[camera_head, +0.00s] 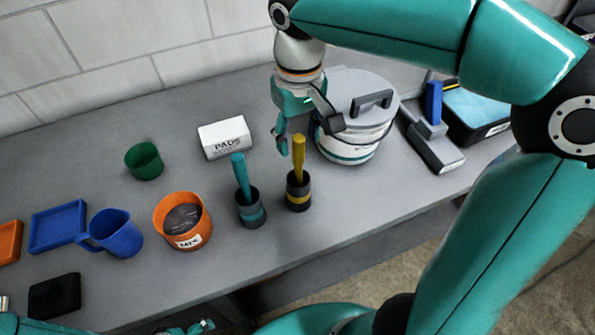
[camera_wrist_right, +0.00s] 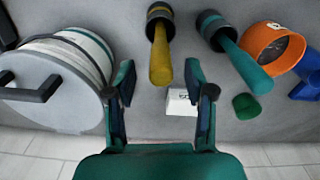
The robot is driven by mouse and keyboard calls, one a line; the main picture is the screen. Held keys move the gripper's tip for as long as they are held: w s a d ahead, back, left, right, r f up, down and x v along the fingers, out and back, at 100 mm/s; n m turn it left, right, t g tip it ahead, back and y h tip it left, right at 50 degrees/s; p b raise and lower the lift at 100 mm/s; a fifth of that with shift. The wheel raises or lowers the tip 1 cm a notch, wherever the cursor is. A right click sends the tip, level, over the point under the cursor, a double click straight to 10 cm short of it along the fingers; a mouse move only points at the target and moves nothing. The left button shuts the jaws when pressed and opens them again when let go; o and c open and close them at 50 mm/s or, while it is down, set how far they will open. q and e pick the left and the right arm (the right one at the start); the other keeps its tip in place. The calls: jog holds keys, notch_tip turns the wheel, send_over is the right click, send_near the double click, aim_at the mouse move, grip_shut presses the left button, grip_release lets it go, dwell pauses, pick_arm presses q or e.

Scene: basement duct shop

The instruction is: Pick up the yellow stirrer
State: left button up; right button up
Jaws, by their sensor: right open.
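The yellow stirrer (camera_head: 299,158) stands upright in a dark cup with a yellow band (camera_head: 298,198) near the middle of the bench. My right gripper (camera_head: 308,137) is open and empty, above and just behind the stirrer's top. In the right wrist view the yellow stirrer (camera_wrist_right: 161,62) reaches toward the space between the open fingertips (camera_wrist_right: 160,78); I see no contact. Part of my left gripper (camera_head: 195,328) shows at the bottom edge, mostly cut off, so its jaws cannot be read.
A teal stirrer (camera_head: 241,175) in its cup stands left of the yellow one. A lidded white bucket (camera_head: 347,150) stands close on the right. A white PADS box (camera_head: 224,138) lies behind. An orange MIX tub (camera_head: 183,238) and blue mug (camera_head: 117,237) are further left.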

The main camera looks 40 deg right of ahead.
aim_at(298, 156)
jog(key=shift+f, duration=2.75)
jog(key=shift+c, duration=0.2)
grip_shut()
